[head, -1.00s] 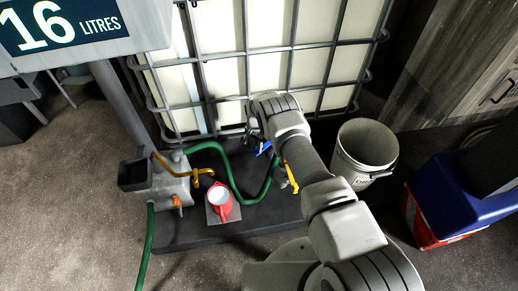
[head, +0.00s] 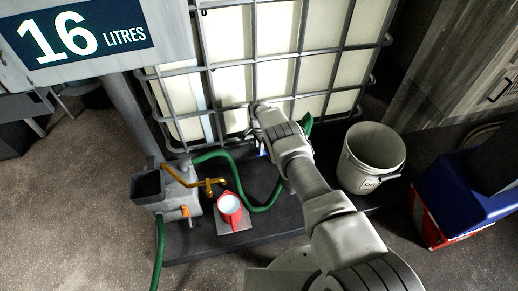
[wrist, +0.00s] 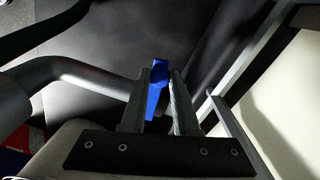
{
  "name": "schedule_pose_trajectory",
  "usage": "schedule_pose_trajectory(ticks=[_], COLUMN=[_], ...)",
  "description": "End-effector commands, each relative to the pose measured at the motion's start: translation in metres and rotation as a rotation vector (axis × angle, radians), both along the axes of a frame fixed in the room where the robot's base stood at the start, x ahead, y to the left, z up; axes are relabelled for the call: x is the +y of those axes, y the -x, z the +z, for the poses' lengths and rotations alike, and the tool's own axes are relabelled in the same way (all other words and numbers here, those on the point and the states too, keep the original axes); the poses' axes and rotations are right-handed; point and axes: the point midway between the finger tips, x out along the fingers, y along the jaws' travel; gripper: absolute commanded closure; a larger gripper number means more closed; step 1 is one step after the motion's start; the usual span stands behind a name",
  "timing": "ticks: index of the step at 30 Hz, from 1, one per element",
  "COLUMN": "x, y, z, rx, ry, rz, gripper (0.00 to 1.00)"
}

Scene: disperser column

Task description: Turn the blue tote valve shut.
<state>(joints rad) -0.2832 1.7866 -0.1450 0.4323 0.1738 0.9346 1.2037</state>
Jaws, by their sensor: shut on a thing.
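The blue tote valve handle (wrist: 156,92) stands between the two fingers of my gripper (wrist: 158,80) in the wrist view. My gripper is shut on it. In the head view only a small blue bit of the handle (head: 263,149) shows beside my wrist, low at the front of the caged white tote (head: 229,75). The valve body and most of my gripper are hidden behind my arm there, so I cannot tell the exact angle of the handle to the pipe.
A green hose (head: 235,172) runs along the dark plinth (head: 185,240). A white bucket (head: 372,160) stands right of my arm, with a blue and red box (head: 465,195) beyond.

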Motion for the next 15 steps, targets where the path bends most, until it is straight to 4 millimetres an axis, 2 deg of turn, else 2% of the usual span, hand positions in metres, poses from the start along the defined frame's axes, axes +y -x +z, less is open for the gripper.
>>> schedule_pose_trajectory(ticks=[15], x=[0.0007], y=[-0.0028], z=[0.0007], rx=[-0.002], ry=[-0.001], rz=[-0.026], gripper=[1.0])
